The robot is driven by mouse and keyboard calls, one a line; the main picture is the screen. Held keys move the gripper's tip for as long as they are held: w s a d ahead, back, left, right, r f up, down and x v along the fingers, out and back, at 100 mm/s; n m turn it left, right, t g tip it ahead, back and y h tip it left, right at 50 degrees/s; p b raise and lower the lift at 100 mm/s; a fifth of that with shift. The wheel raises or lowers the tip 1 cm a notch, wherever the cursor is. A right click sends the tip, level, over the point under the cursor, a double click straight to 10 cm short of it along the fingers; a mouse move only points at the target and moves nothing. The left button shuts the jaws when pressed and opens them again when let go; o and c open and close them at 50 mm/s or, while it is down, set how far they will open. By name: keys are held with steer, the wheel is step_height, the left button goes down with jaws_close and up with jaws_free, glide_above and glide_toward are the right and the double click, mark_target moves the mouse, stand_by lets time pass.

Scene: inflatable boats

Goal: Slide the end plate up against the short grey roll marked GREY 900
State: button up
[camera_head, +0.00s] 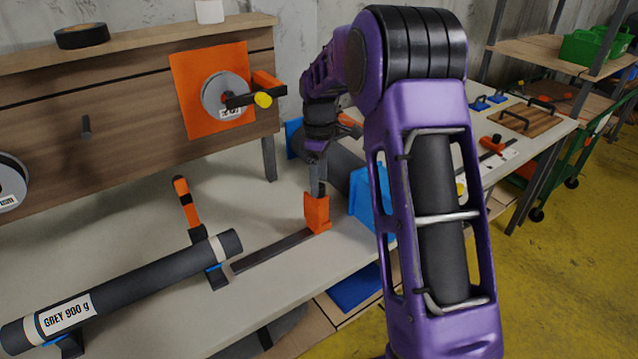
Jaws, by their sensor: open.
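The short grey roll marked GREY 900 g (140,282) lies at a slant in low cradles on the bench at lower left. A dark flat rail (270,251) runs from near its right end towards the right. The orange end plate (318,212) stands upright at the rail's far right end, with a clear gap between it and the roll. My gripper (318,187) points down at the top of the end plate, jaws open. Whether the fingers touch or straddle the plate cannot be told at this size.
An orange-and-black lever (187,205) stands behind the roll's right end. Another grey roll (338,166) with blue end pieces (368,198) lies behind my arm, partly hidden. An orange panel with a disc (214,90) is on the backboard. The bench beside the rail is clear.

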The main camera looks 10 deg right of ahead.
steer(key=shift+f, duration=0.55)
jaws_close()
stand_by(1.1)
